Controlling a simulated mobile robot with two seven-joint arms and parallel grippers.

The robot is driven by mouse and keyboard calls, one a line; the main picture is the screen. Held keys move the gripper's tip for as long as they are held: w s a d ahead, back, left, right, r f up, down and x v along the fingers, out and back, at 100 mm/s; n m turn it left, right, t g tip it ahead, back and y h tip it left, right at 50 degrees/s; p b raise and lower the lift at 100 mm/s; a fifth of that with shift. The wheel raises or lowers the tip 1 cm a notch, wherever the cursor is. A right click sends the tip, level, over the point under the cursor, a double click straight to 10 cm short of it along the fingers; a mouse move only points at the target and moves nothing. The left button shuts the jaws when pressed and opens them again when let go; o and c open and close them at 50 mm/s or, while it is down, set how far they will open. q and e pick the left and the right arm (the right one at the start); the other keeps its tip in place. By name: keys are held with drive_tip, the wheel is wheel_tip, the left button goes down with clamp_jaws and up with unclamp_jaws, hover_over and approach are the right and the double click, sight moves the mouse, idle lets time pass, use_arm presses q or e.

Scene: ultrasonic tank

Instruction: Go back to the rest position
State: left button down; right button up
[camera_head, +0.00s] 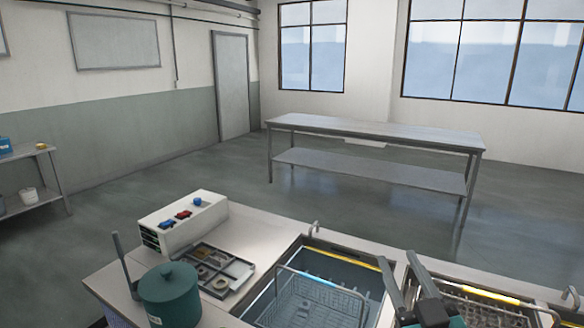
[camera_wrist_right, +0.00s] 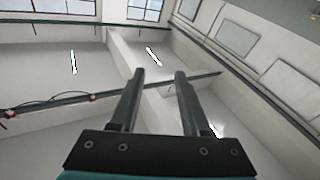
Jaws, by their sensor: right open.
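My right gripper (camera_head: 404,277) shows at the lower right of the head view, raised above the counter between the two tanks. Its two dark fingers point up and are apart, with nothing between them. In the right wrist view the gripper (camera_wrist_right: 157,85) is open and empty, with walls, windows and ceiling behind it. My left gripper is not in the head view.
A tank (camera_head: 372,269) with a wire basket (camera_head: 325,290) sits in the counter (camera_head: 262,230). A second basket (camera_head: 470,303) is at right. A white control box (camera_head: 185,222), a parts tray (camera_head: 240,268) and a green container (camera_head: 169,295) stand at left. A metal table (camera_head: 370,129) stands beyond.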

drive_tip(key=s+d+f+m+g+h, duration=0.2)
drive_tip(key=s+f+g, duration=0.2)
drive_tip(key=f, duration=0.4)
drive_tip(key=s+d+f+m+g+h, duration=0.1)
drive_tip(key=s+f+g+h, duration=0.1)
drive_tip(key=s+f+g, duration=0.45)
drive_tip(key=s+a+f+n+g+y, duration=0.1)
drive_tip(key=s+a+f+g, duration=0.15)
drive_tip(key=s+f, duration=0.35)
drive_tip(key=s+a+f+n+g+y, duration=0.15)
drive_tip(key=s+f+g, duration=0.25)
drive_tip(key=s, duration=0.4)
wheel_tip(320, 180, down, 28)
drive_tip(key=s+b, duration=0.2)
drive_tip(key=b, duration=0.4)
drive_tip(key=s+d+f+g+b, duration=0.2)
drive_tip(key=s+f+b, duration=0.2)
drive_tip(key=s+f, duration=1)
wheel_tip(320, 180, down, 4)
drive_tip(key=shift+s+f, duration=0.1)
drive_tip(key=shift+s, duration=0.05)
